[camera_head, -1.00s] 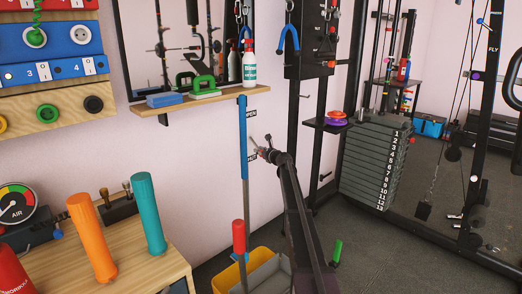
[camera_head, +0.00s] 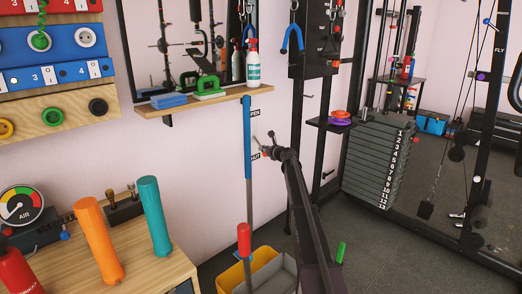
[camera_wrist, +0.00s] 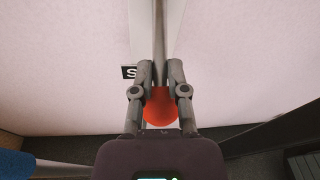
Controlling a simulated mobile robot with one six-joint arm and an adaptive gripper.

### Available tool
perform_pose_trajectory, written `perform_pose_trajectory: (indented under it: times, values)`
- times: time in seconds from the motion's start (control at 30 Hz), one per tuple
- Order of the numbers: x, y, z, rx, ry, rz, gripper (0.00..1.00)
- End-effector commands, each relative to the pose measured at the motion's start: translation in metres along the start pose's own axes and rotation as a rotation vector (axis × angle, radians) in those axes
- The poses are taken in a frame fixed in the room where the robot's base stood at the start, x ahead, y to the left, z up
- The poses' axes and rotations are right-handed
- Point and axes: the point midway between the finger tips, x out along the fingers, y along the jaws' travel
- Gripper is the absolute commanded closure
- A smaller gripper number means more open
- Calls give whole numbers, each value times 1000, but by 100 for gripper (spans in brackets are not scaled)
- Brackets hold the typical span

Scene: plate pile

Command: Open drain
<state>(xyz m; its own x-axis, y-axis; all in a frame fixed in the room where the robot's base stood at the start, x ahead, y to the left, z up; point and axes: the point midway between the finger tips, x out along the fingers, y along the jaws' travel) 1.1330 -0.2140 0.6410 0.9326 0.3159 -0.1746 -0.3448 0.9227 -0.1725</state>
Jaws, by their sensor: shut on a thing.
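A grey metal lever (camera_wrist: 159,40) with a red round knob (camera_wrist: 160,107) stands in front of the pale wall. My gripper (camera_wrist: 157,75) is shut on the lever, its two fingers on either side of the rod beside the knob. In the head view my gripper (camera_head: 271,151) is at the lever by the wall, between an "OPEN" label (camera_head: 255,113) above and a partly hidden lower label (camera_head: 255,156) ending in "UT". In the wrist view a black label with an "S" (camera_wrist: 129,72) shows left of the fingers. The lever's pivot is hard to make out.
A blue-handled pole (camera_head: 246,140) stands just left of my gripper. A shelf (camera_head: 190,102) with a spray bottle (camera_head: 253,65) is above. A yellow and grey bucket (camera_head: 262,272) is below. A black rack post (camera_head: 300,130) stands close on the right.

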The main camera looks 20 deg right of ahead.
Motion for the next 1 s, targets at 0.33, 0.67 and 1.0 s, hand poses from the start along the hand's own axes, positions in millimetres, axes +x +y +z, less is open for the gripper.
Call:
perform_pose_trajectory:
  times: [0.33,0.67,1.0]
  values:
    - [-2,-1,-2,-5,3,-2,100]
    - [-2,-1,-1,-4,3,-2,66]
    - [0,1,0,-2,1,0,38]
